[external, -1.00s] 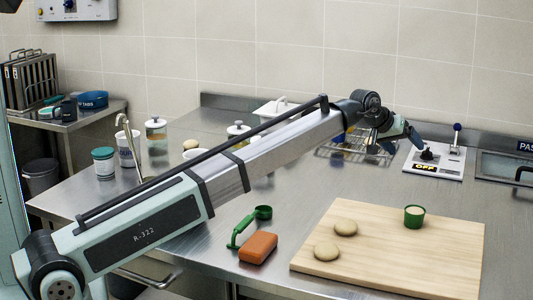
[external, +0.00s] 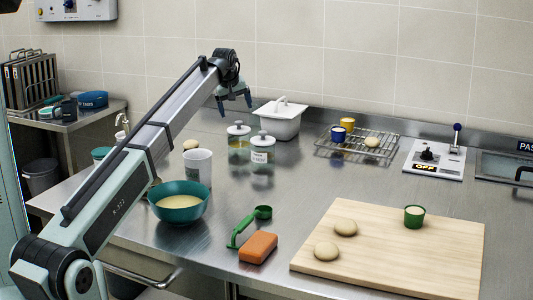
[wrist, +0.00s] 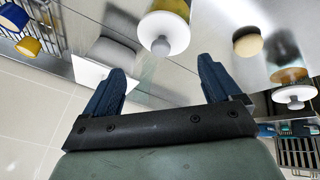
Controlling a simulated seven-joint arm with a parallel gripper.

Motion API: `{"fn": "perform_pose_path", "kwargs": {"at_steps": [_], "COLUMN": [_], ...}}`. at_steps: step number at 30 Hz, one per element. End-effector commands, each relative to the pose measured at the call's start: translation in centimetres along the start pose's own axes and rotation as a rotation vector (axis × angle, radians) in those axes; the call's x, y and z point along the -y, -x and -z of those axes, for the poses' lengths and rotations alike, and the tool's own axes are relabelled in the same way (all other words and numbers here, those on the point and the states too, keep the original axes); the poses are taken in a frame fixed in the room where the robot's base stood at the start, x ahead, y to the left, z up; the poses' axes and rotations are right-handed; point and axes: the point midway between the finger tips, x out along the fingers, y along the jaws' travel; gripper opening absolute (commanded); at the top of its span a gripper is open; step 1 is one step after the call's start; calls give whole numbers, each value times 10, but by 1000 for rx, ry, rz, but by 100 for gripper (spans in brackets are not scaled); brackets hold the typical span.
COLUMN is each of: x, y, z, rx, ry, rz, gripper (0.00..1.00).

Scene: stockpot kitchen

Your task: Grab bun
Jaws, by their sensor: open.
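Two pale buns lie on the wooden board, one at the back (external: 345,227) and one nearer the front (external: 326,251). Another bun (external: 372,141) lies on the wire rack. My gripper (external: 236,108) is open and empty, raised over the back of the counter near the lidded jars. In the wrist view its two blue fingers (wrist: 163,74) are spread with nothing between them.
Two lidded jars (external: 262,156) and a white basin (external: 280,120) stand near my gripper. A teal bowl (external: 180,211), white cup (external: 198,172), green scoop (external: 240,230) and orange block (external: 258,248) are nearer. The wire rack (external: 352,153) holds cups.

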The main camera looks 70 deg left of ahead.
Motion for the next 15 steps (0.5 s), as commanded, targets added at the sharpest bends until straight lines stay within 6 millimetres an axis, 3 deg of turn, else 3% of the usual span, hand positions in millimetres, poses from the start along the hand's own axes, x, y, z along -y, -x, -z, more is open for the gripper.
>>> {"fn": "perform_pose_path", "kwargs": {"at_steps": [1, 6, 9, 15], "x": [25, 92, 114, 128], "y": [-9, -19, -19, -24], "z": [27, 65, 74, 77], "rx": [18, 51, 57, 59], "ry": [75, 276, 343, 380], "rz": [81, 295, 364, 404], "gripper": [91, 91, 91, 91]}}
